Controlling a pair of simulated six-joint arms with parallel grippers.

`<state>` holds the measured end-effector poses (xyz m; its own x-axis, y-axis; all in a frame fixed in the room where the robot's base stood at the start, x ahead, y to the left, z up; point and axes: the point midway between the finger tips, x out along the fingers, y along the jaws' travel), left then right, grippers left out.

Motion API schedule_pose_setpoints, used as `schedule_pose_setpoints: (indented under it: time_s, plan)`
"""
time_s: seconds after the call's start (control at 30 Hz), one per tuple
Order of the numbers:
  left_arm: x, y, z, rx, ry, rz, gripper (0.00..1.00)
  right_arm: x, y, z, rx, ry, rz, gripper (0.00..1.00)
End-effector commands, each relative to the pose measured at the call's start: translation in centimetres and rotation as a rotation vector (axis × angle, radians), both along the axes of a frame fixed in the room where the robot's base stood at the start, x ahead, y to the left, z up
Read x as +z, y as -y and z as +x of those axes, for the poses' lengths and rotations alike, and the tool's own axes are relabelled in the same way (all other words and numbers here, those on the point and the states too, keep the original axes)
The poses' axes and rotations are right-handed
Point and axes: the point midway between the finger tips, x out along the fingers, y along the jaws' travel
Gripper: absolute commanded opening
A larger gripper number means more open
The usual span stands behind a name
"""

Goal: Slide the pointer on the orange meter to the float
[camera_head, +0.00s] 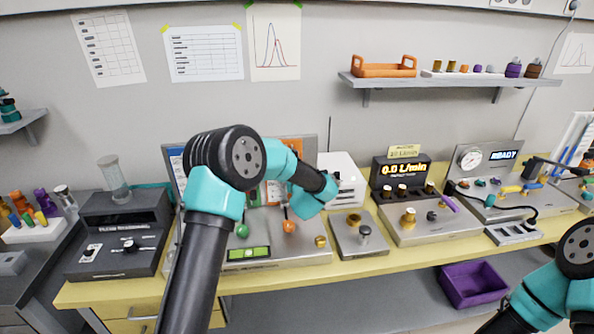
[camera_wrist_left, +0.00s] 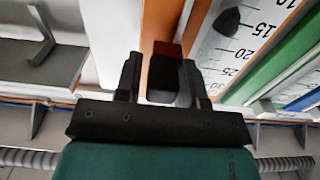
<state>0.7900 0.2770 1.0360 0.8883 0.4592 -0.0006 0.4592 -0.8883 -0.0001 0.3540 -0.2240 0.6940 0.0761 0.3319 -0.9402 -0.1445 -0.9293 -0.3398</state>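The orange-edged meter (camera_wrist_left: 211,58) shows up close in the left wrist view, with a white scale numbered from 15 downward to 25. The dark cone-shaped float (camera_wrist_left: 229,21) sits near the 15 mark. A pointer with a red top and dark body (camera_wrist_left: 166,50) stands beside the scale, below the float's level in the picture. My left gripper (camera_wrist_left: 162,78) has a finger on each side of the pointer; whether both fingers press on it is unclear. In the head view my left arm covers much of the orange meter (camera_head: 274,192). My right gripper is out of view.
Green and blue meters (camera_wrist_left: 283,66) stand beside the orange one. On the panel base are green and orange knobs (camera_head: 289,226) and a green level (camera_head: 248,253). A white box (camera_head: 345,180) and a small grey unit (camera_head: 360,238) stand to the right.

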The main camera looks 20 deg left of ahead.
Motion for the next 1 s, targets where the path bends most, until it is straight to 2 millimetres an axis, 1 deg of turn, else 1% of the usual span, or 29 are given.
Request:
schedule_pose_setpoints:
  time_s: [0.13,0.43,0.8,1.0]
  plan:
    - [0.02,-0.52,0.83,0.001,0.001,0.000,0.36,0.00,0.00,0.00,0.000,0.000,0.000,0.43]
    - [0.02,-0.55,0.95,0.000,0.001,0.000,0.36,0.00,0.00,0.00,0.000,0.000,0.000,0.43]
    - [0.02,-0.54,0.93,0.000,0.001,0.000,0.01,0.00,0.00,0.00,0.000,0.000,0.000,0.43]
    - [0.02,-0.52,0.92,0.000,0.000,0.000,0.00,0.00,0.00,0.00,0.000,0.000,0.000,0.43]
